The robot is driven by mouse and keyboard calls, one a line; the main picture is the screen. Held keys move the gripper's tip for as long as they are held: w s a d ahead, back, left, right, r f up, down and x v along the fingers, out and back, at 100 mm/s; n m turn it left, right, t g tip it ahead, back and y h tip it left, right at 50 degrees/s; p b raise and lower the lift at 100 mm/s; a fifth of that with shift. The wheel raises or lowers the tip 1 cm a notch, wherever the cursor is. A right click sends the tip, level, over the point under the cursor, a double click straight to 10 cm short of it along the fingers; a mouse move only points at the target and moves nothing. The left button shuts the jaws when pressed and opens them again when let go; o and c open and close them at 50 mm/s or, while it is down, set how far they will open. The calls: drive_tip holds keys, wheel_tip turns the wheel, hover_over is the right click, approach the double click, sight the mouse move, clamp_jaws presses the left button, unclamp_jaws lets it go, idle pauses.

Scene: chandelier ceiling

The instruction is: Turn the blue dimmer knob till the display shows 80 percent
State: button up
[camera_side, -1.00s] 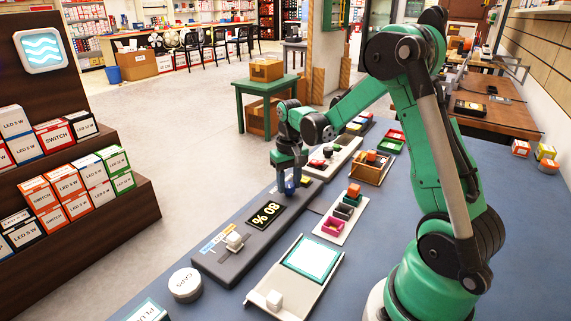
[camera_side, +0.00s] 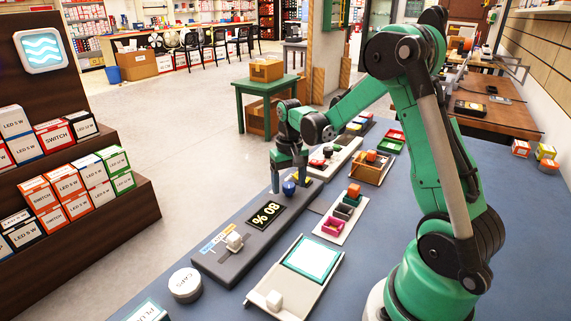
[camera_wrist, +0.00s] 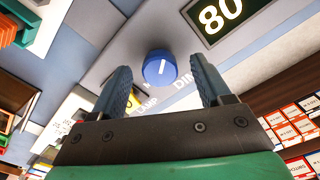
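The blue dimmer knob (camera_side: 289,188) sits on the dark grey control panel (camera_side: 215,262). In the wrist view the knob (camera_wrist: 160,68) shows a white pointer line, with lettering on the panel beside it. The display (camera_side: 265,214) on the same panel reads 80 %; the wrist view also shows 80 on the display (camera_wrist: 222,14). My gripper (camera_side: 290,186) is at the knob, its fingers apart. In the wrist view the open fingers (camera_wrist: 160,90) stand on either side of the knob with a gap to each, not touching it.
A white slider knob (camera_side: 234,241) is on the near end of the panel. A round CAPS tin (camera_side: 185,284), a tablet-like panel (camera_side: 310,259) and a white tray (camera_side: 330,226) of coloured blocks stand close by.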

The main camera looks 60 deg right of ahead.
sight(289, 185)
drive_tip(key=shift+r, duration=2.8)
drive_tip(key=shift+a+r, duration=0.15)
drive_tip(key=shift+a, duration=0.1)
drive_tip(key=s+a+r+n+t, duration=0.2)
drive_tip(key=s+a+n+t, duration=0.1)
drive_tip(key=a, duration=0.5)
drive_tip(key=s+a+r+n+t, duration=0.2)
drive_tip(key=s+a+n+t, duration=0.1)
drive_tip(key=a, duration=0.5)
drive_tip(key=shift+r+n+t, duration=0.15)
drive_tip(key=shift+n+t, duration=0.15)
drive_tip(key=shift+t, duration=0.3)
